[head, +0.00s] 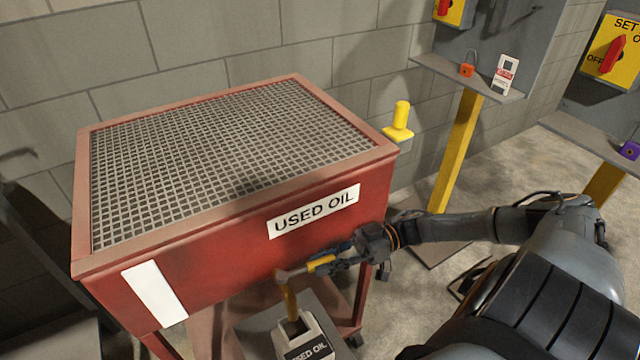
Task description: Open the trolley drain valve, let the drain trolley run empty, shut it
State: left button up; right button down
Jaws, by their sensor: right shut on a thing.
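The drain trolley (340,197) is a red tank with a grate on top and a "USED OIL" label on its front. The drain valve's yellow handle (320,263) is low on the front, under the label. My right gripper (336,261) is shut on this handle, which points sideways, to the right. An amber-brown stream (291,302) runs from the spout down into a pale container (306,338) that is also marked "USED OIL". A plain white strip (155,292) is on the trolley's front left; no level shows in it. My left gripper is out of view.
A yellow knob-like part (400,116) stands at the trolley's back right corner. Behind, a shelf (470,80) on a yellow post holds an orange padlock (466,71) and a tag (505,75). A yellow switch box (608,52) is at the far right. A block wall closes the back.

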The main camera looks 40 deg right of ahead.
dwell(0.3)
jog(key=c, duration=1.2)
grip_release()
jog(key=v, duration=1.2)
